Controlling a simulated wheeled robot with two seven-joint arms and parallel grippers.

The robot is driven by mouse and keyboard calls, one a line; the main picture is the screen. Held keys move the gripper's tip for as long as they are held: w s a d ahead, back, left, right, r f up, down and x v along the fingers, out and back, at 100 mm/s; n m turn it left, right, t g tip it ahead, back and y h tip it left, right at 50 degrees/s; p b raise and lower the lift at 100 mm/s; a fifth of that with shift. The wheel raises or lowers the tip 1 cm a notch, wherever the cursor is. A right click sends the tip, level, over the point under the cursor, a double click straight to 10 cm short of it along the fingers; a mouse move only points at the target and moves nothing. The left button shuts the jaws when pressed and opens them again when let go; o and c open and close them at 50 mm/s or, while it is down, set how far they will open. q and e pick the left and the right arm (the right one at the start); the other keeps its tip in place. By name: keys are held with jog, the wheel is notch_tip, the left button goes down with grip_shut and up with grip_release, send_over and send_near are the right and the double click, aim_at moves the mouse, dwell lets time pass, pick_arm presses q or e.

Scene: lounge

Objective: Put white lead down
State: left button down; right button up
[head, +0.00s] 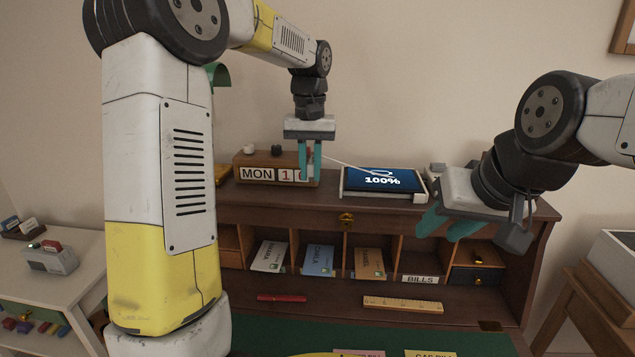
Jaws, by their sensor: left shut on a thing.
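The white lead (350,163) runs from my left gripper to the right, across the top of the tablet (382,181). My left gripper (310,165) points down above the desk's top shelf, just left of the tablet and in front of the day calendar. Its teal fingers are shut on the lead's left end; the held end itself is mostly hidden. The tablet shows "100%" and rests on a white stand. My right gripper (446,226) is right of the tablet, in front of the pigeonholes, with its teal fingers apart and nothing seen between them.
The wooden calendar (258,172) reads MON, its date partly covered by my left fingers. Below are pigeonholes with named envelopes (318,259), a red pen (281,298) and a ruler (402,304). A white side table (78,277) stands left.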

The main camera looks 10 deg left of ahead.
aim_at(311, 197)
pick_arm(q)
jog(key=shift+f, duration=1.75)
jog(key=c, duration=1.3)
grip_release()
jog(key=shift+f, duration=0.15)
jog(key=shift+c, duration=0.2)
